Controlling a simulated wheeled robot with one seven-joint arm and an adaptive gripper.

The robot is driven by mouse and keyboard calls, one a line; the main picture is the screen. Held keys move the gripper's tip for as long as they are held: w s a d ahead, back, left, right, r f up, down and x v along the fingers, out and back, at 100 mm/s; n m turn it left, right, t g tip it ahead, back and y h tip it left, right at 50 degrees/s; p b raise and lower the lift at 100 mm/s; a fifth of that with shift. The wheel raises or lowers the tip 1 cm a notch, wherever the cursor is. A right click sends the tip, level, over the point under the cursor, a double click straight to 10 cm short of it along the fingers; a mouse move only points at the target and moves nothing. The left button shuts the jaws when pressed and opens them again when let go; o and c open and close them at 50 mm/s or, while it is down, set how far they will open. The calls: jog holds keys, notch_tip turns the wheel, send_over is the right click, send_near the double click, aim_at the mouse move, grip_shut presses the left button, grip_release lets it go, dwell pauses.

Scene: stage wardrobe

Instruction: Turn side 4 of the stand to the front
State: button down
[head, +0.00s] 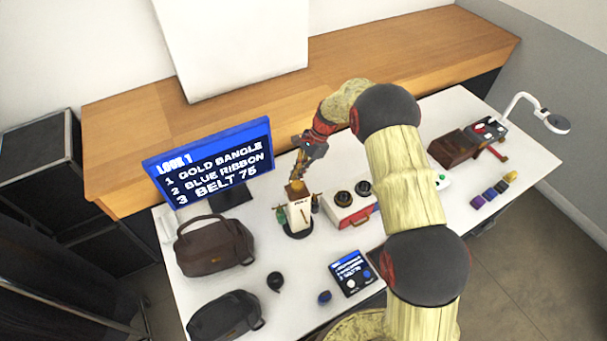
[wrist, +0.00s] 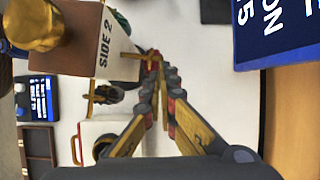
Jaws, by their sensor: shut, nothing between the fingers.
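The stand (head: 299,217) is a pale upright block with a brown top, a gold knob and side pegs, on a dark round base. In the wrist view the stand (wrist: 108,66) shows a face marked SIDE 2, with the gold knob (wrist: 32,25) at upper left. The marking on the face towards the head camera is too small to read. A green item hangs at its left and a dark one at its right in the head view. My gripper (head: 299,172) is just above the stand. In the wrist view my gripper (wrist: 160,82) is shut and empty, beside a gold peg; whether they touch is unclear.
A screen (head: 212,165) listing LOOK 1 stands behind left. Two dark bags (head: 214,247) lie at left. A red-and-white box (head: 352,207) stands close right of the stand. A blue-and-black panel (head: 352,272) lies in front. The table between the bags and stand is mostly clear.

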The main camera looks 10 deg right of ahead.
jog(key=shift+a+n+g, duration=0.3)
jog(key=shift+a+n, duration=0.15)
jog(key=shift+n, duration=0.15)
dwell(0.3)
jog(key=v, duration=1.2)
jog(key=shift+a, duration=0.15)
